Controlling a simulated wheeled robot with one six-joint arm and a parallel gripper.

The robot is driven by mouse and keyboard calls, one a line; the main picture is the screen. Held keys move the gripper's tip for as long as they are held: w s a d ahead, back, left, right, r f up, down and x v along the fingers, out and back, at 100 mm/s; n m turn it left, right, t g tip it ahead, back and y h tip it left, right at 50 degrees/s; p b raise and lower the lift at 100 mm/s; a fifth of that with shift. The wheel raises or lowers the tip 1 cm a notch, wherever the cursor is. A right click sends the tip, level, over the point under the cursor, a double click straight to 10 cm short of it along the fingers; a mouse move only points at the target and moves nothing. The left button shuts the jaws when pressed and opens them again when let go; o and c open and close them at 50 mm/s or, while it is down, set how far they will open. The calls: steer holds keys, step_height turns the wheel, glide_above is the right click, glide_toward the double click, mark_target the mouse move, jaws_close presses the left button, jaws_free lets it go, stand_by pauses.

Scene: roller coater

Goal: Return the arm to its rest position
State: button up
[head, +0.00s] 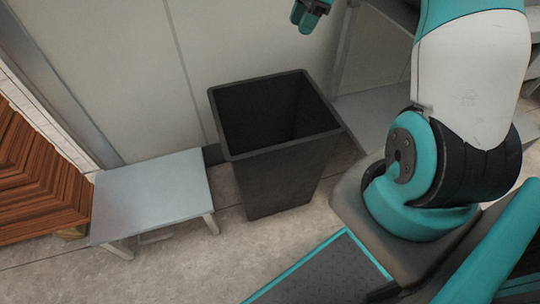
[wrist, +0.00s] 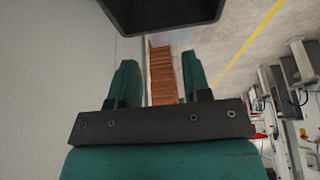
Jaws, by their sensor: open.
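My gripper (wrist: 160,75) is open in the wrist view, with its two green fingers apart and nothing between them. In the head view only the teal end of my gripper (head: 306,17) shows at the top edge, behind and above the black bin (head: 275,190). The bin stands upright on the floor and its visible inside looks empty. My arm is on the right of the head view, with its upper part cut off by the frame.
A small grey table (head: 152,195) stands left of the bin, with a brown wood stack (head: 40,180) farther left. A pale wall (head: 100,70) runs behind. The wrist view shows a yellow floor line (wrist: 248,45) and white equipment at right.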

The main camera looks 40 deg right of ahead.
steer(key=s+a+r+m, duration=0.1)
steer(key=s+a+r, duration=0.2)
steer(key=a, duration=0.6)
steer(key=s+a+r+m, duration=0.2)
steer(key=s+a+r, duration=0.15)
steer(key=a, duration=0.55)
steer(key=s+a+r+m+g, duration=0.1)
steer(key=s+a+m, duration=0.1)
steer(key=s+a, duration=0.6)
steer(key=s+a+m, duration=0.3)
steer(key=s+a, duration=0.1)
steer(key=s, duration=0.9)
step_height(320, 180, up, 24)
steer(key=w+p, duration=0.1)
steer(key=p, duration=2.3)
steer(key=shift+r, duration=0.25)
steer(key=shift+s, duration=0.1)
